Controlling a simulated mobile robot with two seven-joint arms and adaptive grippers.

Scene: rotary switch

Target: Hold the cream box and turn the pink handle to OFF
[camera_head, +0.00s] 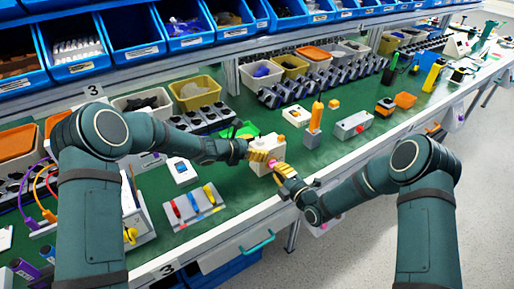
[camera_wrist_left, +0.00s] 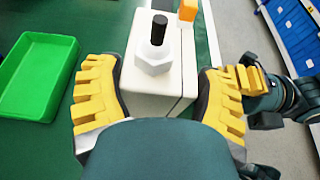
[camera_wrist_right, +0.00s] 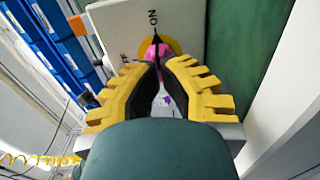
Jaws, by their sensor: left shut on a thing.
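The cream box (camera_head: 258,166) stands on the green bench top. My left gripper (camera_head: 250,152) is shut on it, with yellow fingers on both sides; the left wrist view shows the box (camera_wrist_left: 150,100) between them, with a white hex nut and black post on top. The pink handle (camera_wrist_right: 157,51) sits on a yellow disc on the box's face, beside a black line near the ON mark. Part of an F shows to the left. My right gripper (camera_wrist_right: 160,68) has its fingertips close together at the handle, hiding part of it; whether they grip it is unclear.
A green tray (camera_wrist_left: 38,75) lies beside the box. A panel with coloured handles (camera_head: 194,208) lies left of it, near the bench edge. An orange-topped device (camera_head: 314,122) and a grey box with a red button (camera_head: 352,125) stand to the right. Blue bins line the back.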

